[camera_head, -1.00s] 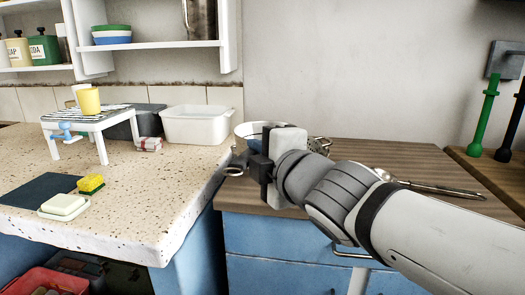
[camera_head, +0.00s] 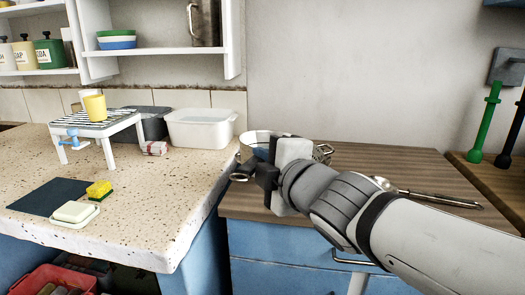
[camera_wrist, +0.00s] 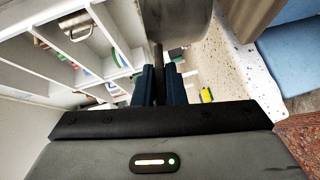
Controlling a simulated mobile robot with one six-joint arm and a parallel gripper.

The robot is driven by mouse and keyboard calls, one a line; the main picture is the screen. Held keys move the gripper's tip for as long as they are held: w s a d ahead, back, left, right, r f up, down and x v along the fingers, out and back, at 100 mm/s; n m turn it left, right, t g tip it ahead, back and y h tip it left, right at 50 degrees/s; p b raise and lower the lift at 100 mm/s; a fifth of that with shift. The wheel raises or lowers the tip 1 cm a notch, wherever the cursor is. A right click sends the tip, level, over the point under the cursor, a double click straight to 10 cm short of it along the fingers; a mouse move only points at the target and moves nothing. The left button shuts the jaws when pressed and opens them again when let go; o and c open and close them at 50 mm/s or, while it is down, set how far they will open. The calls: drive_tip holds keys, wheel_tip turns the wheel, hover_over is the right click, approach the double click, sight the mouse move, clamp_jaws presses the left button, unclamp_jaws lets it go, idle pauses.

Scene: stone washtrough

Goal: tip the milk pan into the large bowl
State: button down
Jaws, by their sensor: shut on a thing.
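In the wrist view, the milk pan (camera_wrist: 178,18) is a grey metal pan at the top, with its handle (camera_wrist: 158,58) running down between the dark fingers. My gripper (camera_wrist: 160,88) is shut on that handle. In the head view, my gripper (camera_head: 256,171) is at the left end of the wooden worktop, with the dark handle end (camera_head: 240,177) sticking out at its left.
A white basin (camera_head: 200,130) and a small white table (camera_head: 112,128) with a yellow cup (camera_head: 95,107) stand on the speckled counter. A metal utensil (camera_head: 440,197) lies on the wooden worktop (camera_head: 400,163). Wall shelves (camera_head: 160,46) are above.

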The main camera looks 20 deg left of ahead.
drive_tip(key=shift+w+d+r+m+p, duration=0.15)
drive_tip(key=shift+r+m+p, duration=0.15)
drive_tip(key=shift+r+p, duration=0.8)
drive_tip(key=shift+f+p, duration=0.3)
drive_tip(key=shift+p, duration=0.65)
drive_tip(key=shift+r+p, duration=0.15)
drive_tip(key=shift+p, duration=0.25)
drive_tip(key=r+p, duration=0.1)
drive_tip(key=p, duration=0.2)
drive_tip(key=w+r+m+g+p, duration=0.1)
drive_tip(key=p, duration=0.3)
drive_tip(key=shift+d+m+h, duration=0.1)
drive_tip(key=shift+m+h, duration=0.2)
drive_tip(key=shift+w+p, duration=0.1)
drive_tip(key=shift+p, duration=0.6)
drive_tip(key=shift+w+r+p, duration=0.1)
drive_tip(key=shift+r+p, duration=0.1)
drive_tip(key=shift+p, duration=0.2)
